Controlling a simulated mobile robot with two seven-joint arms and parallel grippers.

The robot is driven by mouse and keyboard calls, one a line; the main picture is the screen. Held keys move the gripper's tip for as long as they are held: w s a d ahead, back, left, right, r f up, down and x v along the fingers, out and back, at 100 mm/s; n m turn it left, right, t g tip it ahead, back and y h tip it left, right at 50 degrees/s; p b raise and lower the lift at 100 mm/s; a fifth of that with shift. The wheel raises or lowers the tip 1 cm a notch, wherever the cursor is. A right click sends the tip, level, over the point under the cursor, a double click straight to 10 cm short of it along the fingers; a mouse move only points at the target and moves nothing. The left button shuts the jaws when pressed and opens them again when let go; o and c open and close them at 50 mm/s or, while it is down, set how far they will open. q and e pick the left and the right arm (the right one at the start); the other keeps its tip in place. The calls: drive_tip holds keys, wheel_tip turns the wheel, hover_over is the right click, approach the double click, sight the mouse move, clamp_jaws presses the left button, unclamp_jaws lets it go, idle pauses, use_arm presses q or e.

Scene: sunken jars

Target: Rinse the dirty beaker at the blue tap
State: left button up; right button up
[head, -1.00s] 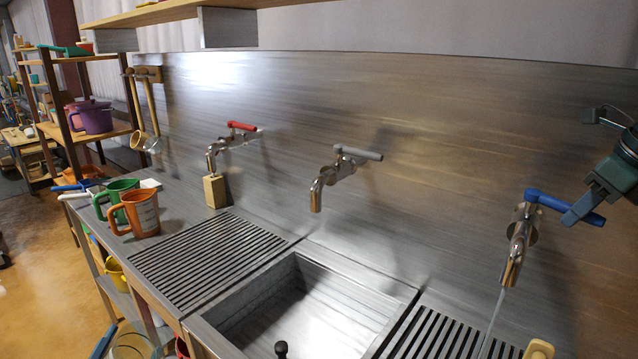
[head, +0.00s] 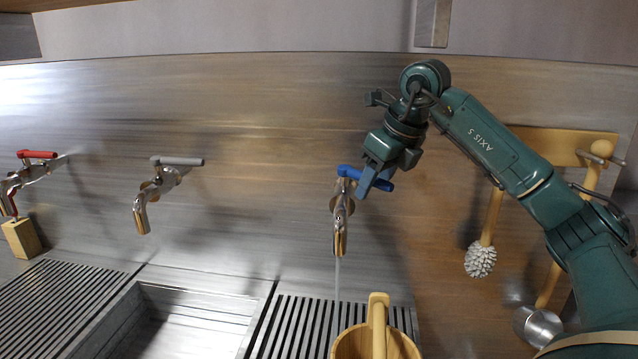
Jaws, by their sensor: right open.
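The blue tap (head: 341,222) is on the steel back wall, with its blue lever (head: 350,172) on top. A thin stream of water (head: 337,280) runs from its spout towards the slatted drain. My right gripper (head: 374,183) is open at the right end of the blue lever; I cannot tell whether it touches. A tan wooden-looking vessel with a raised handle (head: 378,318) stands below the tap, cut off by the lower edge. The stream passes at its left; whether it enters the vessel is hidden. I cannot tell whether this is the dirty beaker. My left gripper is out of view.
A grey-lever tap (head: 142,210) and a red-lever tap (head: 12,186) are further left. A sink basin (head: 190,300) lies between slatted drains. A wooden block (head: 21,238) is under the red tap. A brush (head: 480,260) and a ladle (head: 537,326) hang at the right.

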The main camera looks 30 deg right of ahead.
drive_tip(key=v, duration=1.2)
drive_tip(key=shift+f, duration=0.1)
